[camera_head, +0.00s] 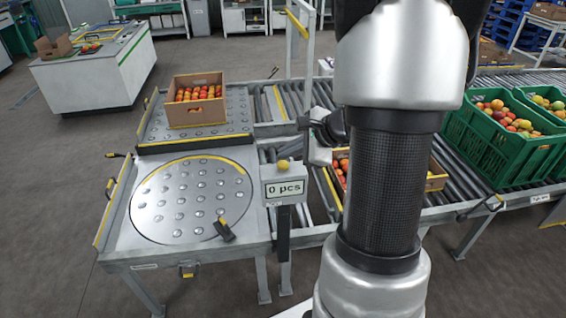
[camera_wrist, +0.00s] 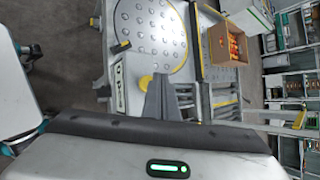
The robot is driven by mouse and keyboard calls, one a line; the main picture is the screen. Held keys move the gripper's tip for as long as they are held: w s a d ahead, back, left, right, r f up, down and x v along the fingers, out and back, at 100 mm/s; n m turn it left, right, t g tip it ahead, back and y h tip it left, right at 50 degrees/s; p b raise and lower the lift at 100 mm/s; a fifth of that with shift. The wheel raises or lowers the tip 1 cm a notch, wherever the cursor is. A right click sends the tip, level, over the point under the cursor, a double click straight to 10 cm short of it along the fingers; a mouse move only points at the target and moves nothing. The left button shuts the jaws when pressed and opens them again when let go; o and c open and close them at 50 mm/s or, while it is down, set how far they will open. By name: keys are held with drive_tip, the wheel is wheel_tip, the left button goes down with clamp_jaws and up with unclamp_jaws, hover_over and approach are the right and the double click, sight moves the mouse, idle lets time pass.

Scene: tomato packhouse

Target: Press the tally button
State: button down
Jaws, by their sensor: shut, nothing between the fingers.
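The tally button is a yellow knob (camera_head: 283,165) on top of a grey counter box (camera_head: 285,188) whose display reads "0 pcs". In the wrist view the yellow knob (camera_wrist: 146,81) shows just left of the dark fingers of my gripper (camera_wrist: 162,85). My gripper is shut and empty. In the head view it is partly hidden by my arm, a little right of and above the knob in the picture. I cannot tell the exact gap, but no contact with the knob shows.
A round ball-transfer turntable (camera_head: 190,200) lies left of the counter box. A cardboard box of tomatoes (camera_head: 197,118) stands behind it. Another produce box (camera_head: 436,182) sits on the rollers behind my arm. Green crates (camera_head: 500,158) of produce stand at right.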

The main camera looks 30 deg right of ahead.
sight(287, 166)
drive_tip(key=shift+r, duration=0.1)
wheel_tip(287, 166, up, 5)
drive_tip(key=p, duration=0.3)
drive_tip(key=shift+p, duration=0.4)
idle(0.4)
